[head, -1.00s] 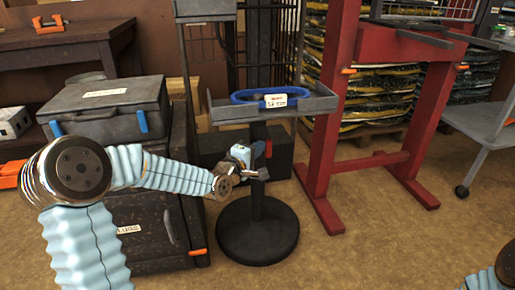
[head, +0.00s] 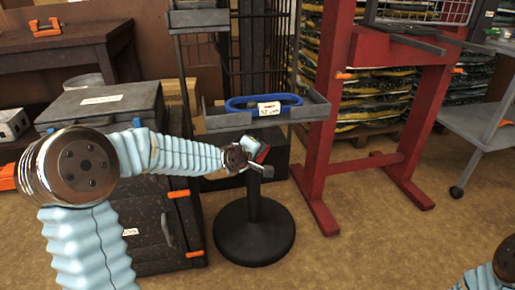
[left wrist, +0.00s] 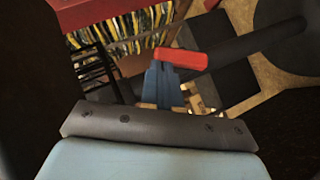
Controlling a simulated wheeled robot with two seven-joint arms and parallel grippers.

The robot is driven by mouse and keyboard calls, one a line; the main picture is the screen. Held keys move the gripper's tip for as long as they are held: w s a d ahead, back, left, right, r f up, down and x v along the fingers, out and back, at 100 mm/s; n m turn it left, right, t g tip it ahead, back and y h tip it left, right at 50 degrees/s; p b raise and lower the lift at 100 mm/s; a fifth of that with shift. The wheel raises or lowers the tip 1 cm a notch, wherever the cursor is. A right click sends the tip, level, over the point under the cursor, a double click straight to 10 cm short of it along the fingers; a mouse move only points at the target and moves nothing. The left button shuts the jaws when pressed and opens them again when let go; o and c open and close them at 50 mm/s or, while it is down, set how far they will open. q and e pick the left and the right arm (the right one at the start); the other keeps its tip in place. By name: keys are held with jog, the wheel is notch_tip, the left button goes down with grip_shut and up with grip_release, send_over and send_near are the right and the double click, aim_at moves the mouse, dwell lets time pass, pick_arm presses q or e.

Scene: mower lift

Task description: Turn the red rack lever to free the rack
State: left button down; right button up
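The red lever (head: 263,154) is on the dark post of the round-based stand (head: 254,228), below its grey tray. My right gripper is out of view.
The grey tray (head: 225,119) holds a blue ring (head: 240,104) with a label, just above my left gripper. A red frame (head: 322,150) stands close on the right. A grey case (head: 105,105) sits on a dark cabinet at left. Floor is clear in front.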

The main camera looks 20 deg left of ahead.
pick_arm(q)
jog(key=w+d+p, duration=0.1)
jog(key=p, duration=0.1)
jog(key=w+d+p, duration=0.1)
jog(key=d+p, duration=0.1)
jog(key=shift+w+d+m+g+y, duration=0.1)
jog(key=shift+w+m+g+y, duration=0.05)
jog(key=shift+m+g+y, duration=0.2)
dwell(0.6)
dwell(1.6)
